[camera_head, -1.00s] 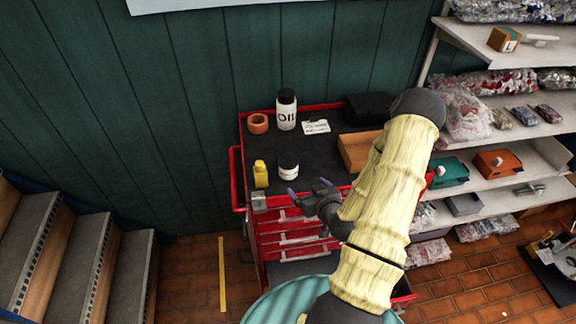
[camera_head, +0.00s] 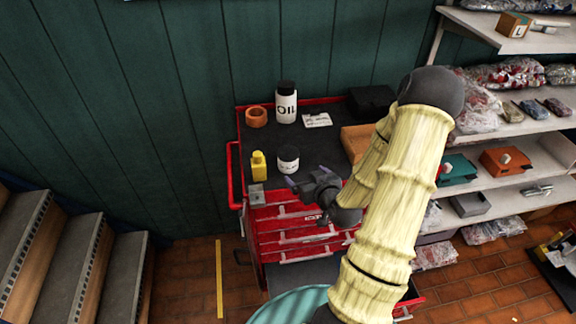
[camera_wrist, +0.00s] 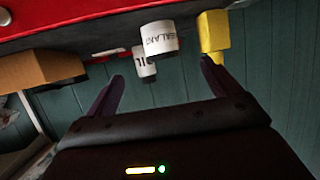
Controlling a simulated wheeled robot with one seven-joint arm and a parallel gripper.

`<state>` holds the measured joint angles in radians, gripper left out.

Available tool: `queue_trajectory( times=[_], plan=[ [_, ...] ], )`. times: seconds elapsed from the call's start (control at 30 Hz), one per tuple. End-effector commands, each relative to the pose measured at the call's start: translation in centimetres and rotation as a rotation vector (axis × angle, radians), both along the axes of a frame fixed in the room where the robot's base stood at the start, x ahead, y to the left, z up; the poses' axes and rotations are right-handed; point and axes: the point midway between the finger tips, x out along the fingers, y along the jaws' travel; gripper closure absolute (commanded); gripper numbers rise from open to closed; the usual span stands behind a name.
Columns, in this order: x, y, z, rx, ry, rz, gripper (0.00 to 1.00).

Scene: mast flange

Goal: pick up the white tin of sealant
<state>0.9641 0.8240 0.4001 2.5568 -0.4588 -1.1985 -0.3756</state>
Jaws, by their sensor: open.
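The white tin of sealant (camera_head: 287,161) has a dark lid and stands upright near the front edge of the red tool cart's dark top. In the wrist view the tin (camera_wrist: 160,38) shows upside down, with part of its "SEALANT" label readable, beyond and between my fingers. My gripper (camera_head: 292,184) is just in front of the tin at the cart's front edge, open and empty. Its two fingers (camera_wrist: 163,78) are spread wide in the wrist view, apart from the tin.
A yellow bottle (camera_head: 258,166) stands just left of the tin. Behind are an oil bottle (camera_head: 286,106), an orange tape roll (camera_head: 257,117) and a white card (camera_head: 317,120). An orange-brown box (camera_head: 356,138) and a black case (camera_head: 372,102) are at right. The cart's red rim (camera_head: 236,150) borders the top.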

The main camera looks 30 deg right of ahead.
Motion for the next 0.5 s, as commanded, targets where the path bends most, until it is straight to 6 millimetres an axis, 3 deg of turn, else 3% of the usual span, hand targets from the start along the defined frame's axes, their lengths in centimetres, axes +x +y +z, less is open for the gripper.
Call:
queue_trajectory(
  times=[0.5],
  plan=[
    [1.9, -0.1, -1.2, -0.003, -0.001, 0.000, 0.11]
  ],
)
